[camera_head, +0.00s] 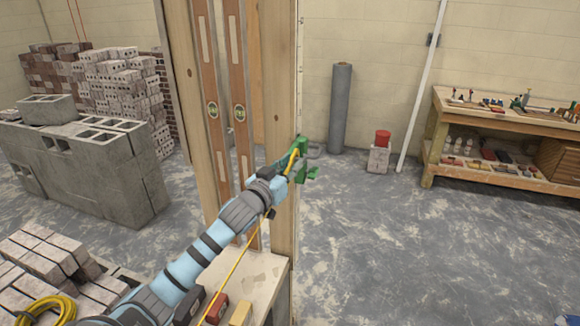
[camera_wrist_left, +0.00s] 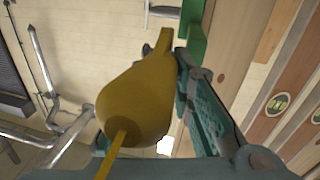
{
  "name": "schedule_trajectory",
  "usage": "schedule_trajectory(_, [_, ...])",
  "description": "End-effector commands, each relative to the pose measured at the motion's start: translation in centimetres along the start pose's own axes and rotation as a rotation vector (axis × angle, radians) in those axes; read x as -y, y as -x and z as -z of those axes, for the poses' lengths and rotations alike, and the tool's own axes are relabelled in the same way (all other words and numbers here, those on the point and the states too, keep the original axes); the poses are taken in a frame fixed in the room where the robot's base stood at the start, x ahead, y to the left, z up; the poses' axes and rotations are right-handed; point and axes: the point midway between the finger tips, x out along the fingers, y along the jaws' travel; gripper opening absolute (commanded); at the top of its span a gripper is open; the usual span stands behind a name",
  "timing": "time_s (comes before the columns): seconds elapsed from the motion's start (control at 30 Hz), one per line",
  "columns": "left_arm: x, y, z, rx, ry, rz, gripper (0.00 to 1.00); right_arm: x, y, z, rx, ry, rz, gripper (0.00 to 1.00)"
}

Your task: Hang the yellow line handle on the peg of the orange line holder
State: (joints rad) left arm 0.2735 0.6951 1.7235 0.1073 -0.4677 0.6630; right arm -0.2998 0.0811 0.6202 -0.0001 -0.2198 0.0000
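The yellow line handle (camera_wrist_left: 140,100) is a rounded, teardrop-shaped piece with a narrow tip. It sits between the fingers of my left gripper (camera_wrist_left: 150,100), which appear shut on it; one finger is mostly hidden behind it. The yellow line (camera_head: 235,270) runs from the gripper down to the lower left. A grey peg-like piece (camera_head: 314,150) shows just beyond the fingers. I cannot make out any orange holder. My right gripper is out of view.
The wooden post (camera_head: 284,225) with two spirit levels (camera_head: 238,112) stands close beside the gripper. Grey blocks (camera_head: 75,165) are at the left. A workbench (camera_head: 500,122) stands at the right. The floor between is mostly clear. A yellow coil (camera_head: 45,309) lies lower left.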

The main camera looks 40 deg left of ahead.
Motion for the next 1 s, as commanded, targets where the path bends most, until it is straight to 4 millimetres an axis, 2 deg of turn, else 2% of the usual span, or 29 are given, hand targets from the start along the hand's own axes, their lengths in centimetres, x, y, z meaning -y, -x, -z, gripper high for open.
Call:
schedule_trajectory(0.27, [0.0, 0.0, 0.0, 0.0, 0.0, 0.0, 0.0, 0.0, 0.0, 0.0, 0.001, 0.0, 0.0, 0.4])
schedule_trajectory(0.7, [0.2, -1.6, 0.3, -0.003, -0.001, -0.001, 0.0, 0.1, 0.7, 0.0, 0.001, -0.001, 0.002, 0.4])
schedule_trajectory(1.0, [0.1, -1.6, 0.5, -0.008, -0.003, -0.002, 0.0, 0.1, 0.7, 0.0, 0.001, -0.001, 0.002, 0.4])
